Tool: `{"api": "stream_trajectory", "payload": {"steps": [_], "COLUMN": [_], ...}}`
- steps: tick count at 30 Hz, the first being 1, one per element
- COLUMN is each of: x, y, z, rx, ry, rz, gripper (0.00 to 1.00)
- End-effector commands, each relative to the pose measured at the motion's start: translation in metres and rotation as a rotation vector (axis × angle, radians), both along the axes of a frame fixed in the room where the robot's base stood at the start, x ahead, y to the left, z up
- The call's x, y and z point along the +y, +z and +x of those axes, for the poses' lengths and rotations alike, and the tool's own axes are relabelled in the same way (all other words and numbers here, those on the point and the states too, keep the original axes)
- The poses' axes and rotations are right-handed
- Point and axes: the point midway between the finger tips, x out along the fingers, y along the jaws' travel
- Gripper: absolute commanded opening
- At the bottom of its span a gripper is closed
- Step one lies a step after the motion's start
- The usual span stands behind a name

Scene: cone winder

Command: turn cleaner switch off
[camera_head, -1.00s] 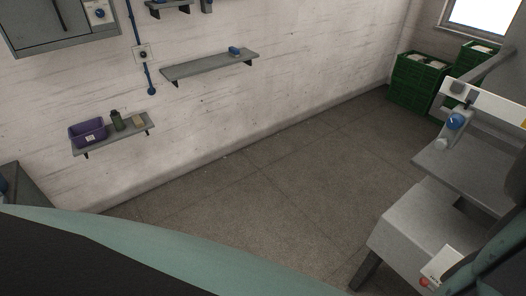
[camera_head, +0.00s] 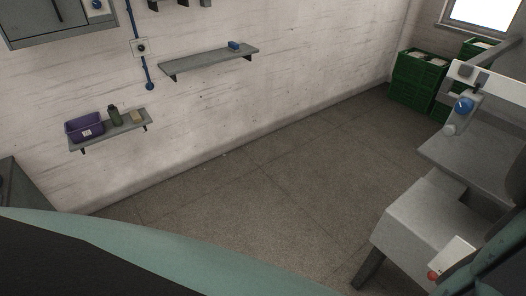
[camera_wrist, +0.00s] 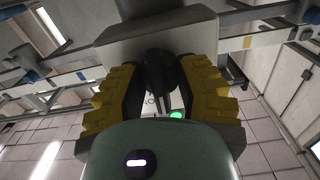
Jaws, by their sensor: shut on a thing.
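In the wrist view, my gripper (camera_wrist: 162,84) has its yellow-padded fingers on both sides of a black knob (camera_wrist: 160,68), which appears to be the cleaner switch. The fingers are shut on it. A pale plate with partly covered marking lies behind the knob, and a lit green lamp (camera_wrist: 176,115) shows just below it. The knob's exact turn position is hard to read between the fingers. My gripper is not visible in the head view, and I cannot pick out the switch there.
In the head view, a grey machine (camera_head: 425,215) with a blue knob (camera_head: 463,105) and a red button (camera_head: 433,275) stands at right. Green crates (camera_head: 415,80) stand behind it. Wall shelves (camera_head: 210,62) hold small items. The floor between is clear.

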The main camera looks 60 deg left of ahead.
Motion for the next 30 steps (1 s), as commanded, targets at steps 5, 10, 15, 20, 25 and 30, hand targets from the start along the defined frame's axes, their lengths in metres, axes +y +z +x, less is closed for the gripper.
{"api": "stream_trajectory", "payload": {"steps": [5, 10, 15, 20, 25, 30], "x": [0.0011, 0.0, 0.0008, 0.0001, -0.0003, -0.0001], "y": [-0.0041, -0.0039, -0.0023, -0.0017, -0.0009, -0.0001], "z": [0.0, -0.0003, -0.0002, -0.0002, -0.0002, -0.0001], "rx": [-0.008, -0.011, -0.019, -0.019, -0.02, -0.021], "ry": [0.003, -0.001, 0.002, 0.0, -0.002, -0.001], "rz": [-0.171, -0.318, -0.44, -0.525, -0.58, -0.605], "gripper": [0.0, 0.0, 0.0, 0.0, 0.0, 0.0]}}
